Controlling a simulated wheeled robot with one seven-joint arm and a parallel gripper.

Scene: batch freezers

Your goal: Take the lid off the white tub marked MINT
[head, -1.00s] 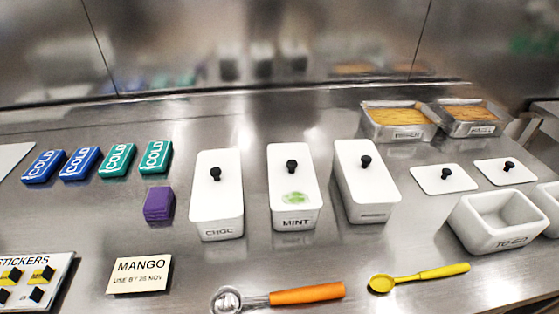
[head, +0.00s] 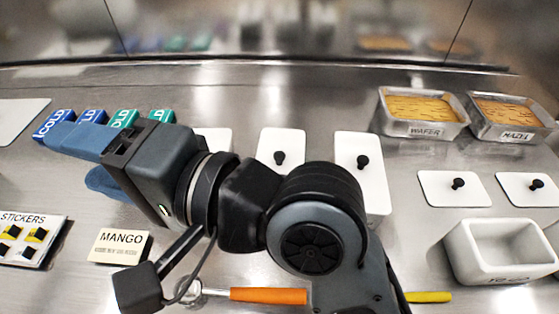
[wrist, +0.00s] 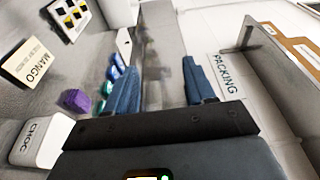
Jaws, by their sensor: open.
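The white MINT tub shows only its white lid (head: 293,144) with a black knob (head: 279,158), in the middle of the head view. The lid is on, and my arm hides the tub's marked front. My gripper (head: 68,158) has blue fingers and is open and empty. It is well left of the MINT tub, above the counter by the cold packs, pointing left. Its fingers also show in the wrist view (wrist: 160,70), spread with nothing between them. The MINT tub is not in the wrist view.
The CHOC tub (wrist: 38,140) stands left of MINT, another lidded tub (head: 374,185) right. Wafer trays (head: 425,130), loose lids (head: 440,190) and an open white tub (head: 470,270) are at right. A purple block (wrist: 75,101), MANGO card (head: 120,246) and orange-handled scoop (head: 268,295) are nearby.

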